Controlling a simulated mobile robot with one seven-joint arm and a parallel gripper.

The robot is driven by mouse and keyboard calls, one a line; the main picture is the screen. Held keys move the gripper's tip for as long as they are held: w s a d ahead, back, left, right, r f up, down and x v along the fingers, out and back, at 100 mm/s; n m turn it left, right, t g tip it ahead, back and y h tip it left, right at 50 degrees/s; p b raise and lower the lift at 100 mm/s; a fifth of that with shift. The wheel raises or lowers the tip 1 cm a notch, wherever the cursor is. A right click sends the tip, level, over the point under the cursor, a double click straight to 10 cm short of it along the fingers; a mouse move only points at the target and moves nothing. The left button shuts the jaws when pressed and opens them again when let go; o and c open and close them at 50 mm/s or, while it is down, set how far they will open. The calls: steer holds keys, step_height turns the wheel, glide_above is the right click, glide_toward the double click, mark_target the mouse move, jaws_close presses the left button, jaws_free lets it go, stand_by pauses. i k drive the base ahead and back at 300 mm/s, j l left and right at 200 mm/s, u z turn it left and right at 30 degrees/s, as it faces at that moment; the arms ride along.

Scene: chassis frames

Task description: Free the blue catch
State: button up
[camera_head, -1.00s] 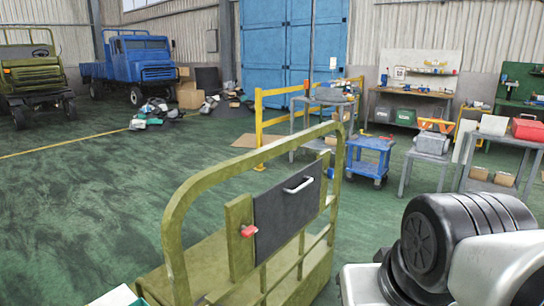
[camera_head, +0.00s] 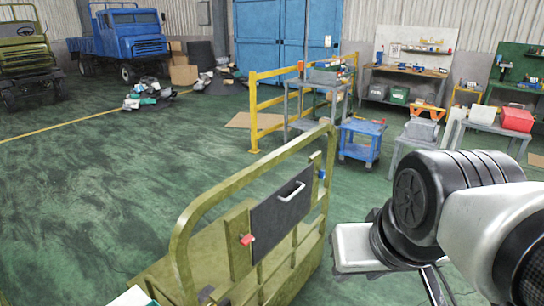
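The blue catch (camera_head: 322,174) is a small blue piece on the right post of an olive-green metal frame (camera_head: 182,243), by the right edge of a dark panel (camera_head: 268,232). The panel has a pale bar handle (camera_head: 291,192). A red catch (camera_head: 246,240) sits at the panel's left edge. The panel stands upright between the two posts. The blue catch is too small to tell its exact position. My arm fills the right side of the view, to the right of the frame and apart from it. My gripper is not clearly seen.
A blue cart (camera_head: 361,141) and a yellow railing (camera_head: 254,110) stand beyond the frame. Benches and a red toolbox (camera_head: 516,118) are at the right. Clutter (camera_head: 150,93) lies near the blue truck (camera_head: 125,42). The green floor (camera_head: 100,190) at left is open.

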mark_target(321, 175)
steer(key=l+u, duration=0.25)
steer(key=l, duration=0.15)
steer(key=i+l+z, duration=0.1)
steer(key=i+l, duration=0.2)
steer(key=i+l+z, duration=0.1)
steer(key=i, duration=0.4)
steer(key=i+l+z, duration=0.15)
steer(key=i+l, duration=0.2)
steer(key=i+l+z, duration=0.1)
steer(key=i, duration=0.35)
steer(key=i+l+u, duration=0.15)
steer(key=i, duration=0.35)
